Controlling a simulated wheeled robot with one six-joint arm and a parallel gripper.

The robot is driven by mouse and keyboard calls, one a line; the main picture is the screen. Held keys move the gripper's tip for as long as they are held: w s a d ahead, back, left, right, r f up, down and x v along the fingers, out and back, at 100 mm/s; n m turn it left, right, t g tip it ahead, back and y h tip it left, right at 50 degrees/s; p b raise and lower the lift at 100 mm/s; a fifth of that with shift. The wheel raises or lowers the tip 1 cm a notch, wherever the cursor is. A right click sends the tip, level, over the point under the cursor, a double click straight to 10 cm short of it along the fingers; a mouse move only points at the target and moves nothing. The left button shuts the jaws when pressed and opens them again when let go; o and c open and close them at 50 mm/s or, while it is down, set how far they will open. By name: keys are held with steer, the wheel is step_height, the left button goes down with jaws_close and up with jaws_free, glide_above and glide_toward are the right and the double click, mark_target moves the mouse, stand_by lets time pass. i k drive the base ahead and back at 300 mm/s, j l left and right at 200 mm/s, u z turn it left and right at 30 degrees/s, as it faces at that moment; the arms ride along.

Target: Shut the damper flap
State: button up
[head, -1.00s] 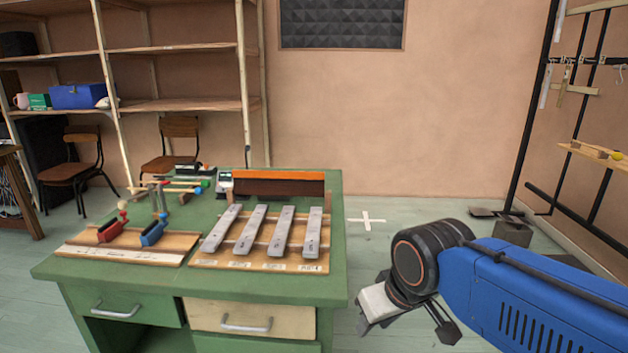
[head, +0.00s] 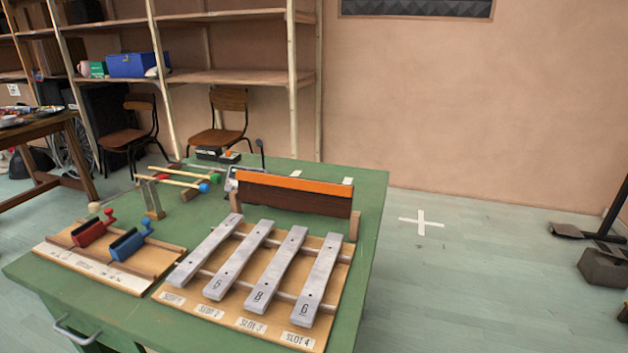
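The damper flap (head: 296,199) appears to be the long dark brown board with an orange top edge. It stands raised behind the metal bars, at the back of the bar instrument. Several grey metal bars (head: 265,260) lie in a row on a wooden base (head: 173,311) with slot labels along its front. The flap does not lie over the bars. A wooden post (head: 354,226) stands at the flap's right end. My gripper is not in view.
All this stands on a green table (head: 360,190). Left of the bars, a red clamp-like piece (head: 92,230) and a blue one (head: 131,243) sit on a wooden board. Mallets (head: 180,178) lie behind. Chairs and shelves stand further back.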

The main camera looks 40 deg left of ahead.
mark_target(324, 198)
steer(key=i, duration=3.5)
steer(key=i+l+u, duration=0.1)
steer(key=i+u, duration=0.25)
steer(key=i, duration=0.2)
steer(key=i+l+u, duration=0.4)
steer(key=i+j+u, duration=0.1)
steer(key=u, duration=3.55)
